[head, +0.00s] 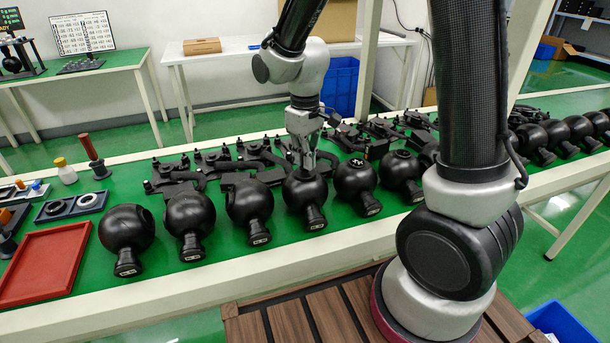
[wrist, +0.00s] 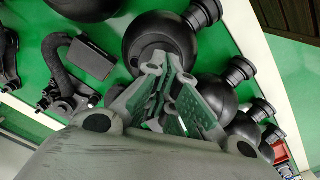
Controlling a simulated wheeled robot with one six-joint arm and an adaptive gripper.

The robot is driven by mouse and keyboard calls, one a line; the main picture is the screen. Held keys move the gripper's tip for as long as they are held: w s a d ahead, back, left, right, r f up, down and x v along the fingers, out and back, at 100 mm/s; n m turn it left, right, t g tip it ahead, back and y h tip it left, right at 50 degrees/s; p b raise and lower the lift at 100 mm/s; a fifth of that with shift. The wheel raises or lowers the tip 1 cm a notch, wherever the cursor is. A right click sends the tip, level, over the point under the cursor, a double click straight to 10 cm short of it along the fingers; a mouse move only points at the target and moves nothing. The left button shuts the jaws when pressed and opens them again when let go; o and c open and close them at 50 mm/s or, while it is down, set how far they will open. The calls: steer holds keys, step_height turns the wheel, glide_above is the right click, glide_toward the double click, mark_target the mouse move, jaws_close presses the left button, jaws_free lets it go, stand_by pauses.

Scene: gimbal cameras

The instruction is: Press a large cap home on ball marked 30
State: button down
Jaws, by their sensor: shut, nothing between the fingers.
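A row of black balls with short necks stands on the green bench, the labels on their necks too small to read. My gripper (head: 306,166) is shut and points down at the top of one black ball (head: 304,192) near the middle of the row. In the wrist view, my closed fingers (wrist: 168,75) reach over that ball (wrist: 182,38), at a round, dark grey cap-like disc (wrist: 150,58) on its surface. The fingertips look touching or very close; I cannot tell which. The fingers partly hide the disc, so how deep it sits is unclear. I cannot tell which ball is marked 30.
Neighbouring balls (head: 249,199) and (head: 355,178) stand close on both sides. Black gimbal parts (head: 225,165) lie behind the row. At left are an empty red tray (head: 45,262), a dark holder with round pieces (head: 72,206) and a small bottle (head: 65,172).

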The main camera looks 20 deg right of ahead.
steer(key=shift+r, duration=3.55)
steer(key=shift+s+d, duration=0.1)
steer(key=shift+s, duration=0.1)
steer(key=s+d+r+m+t, duration=0.2)
steer(key=s+d+r+m, duration=0.1)
steer(key=s+d+r, duration=0.2)
steer(key=s+d+r+m+t, duration=0.2)
steer(key=s+d+r, duration=0.3)
steer(key=s+d, duration=0.4)
steer(key=s+m, duration=0.1)
steer(key=s, duration=0.3)
steer(key=shift+s+d+r, duration=0.3)
steer(key=shift+d, duration=0.05)
steer(key=shift+a, duration=0.1)
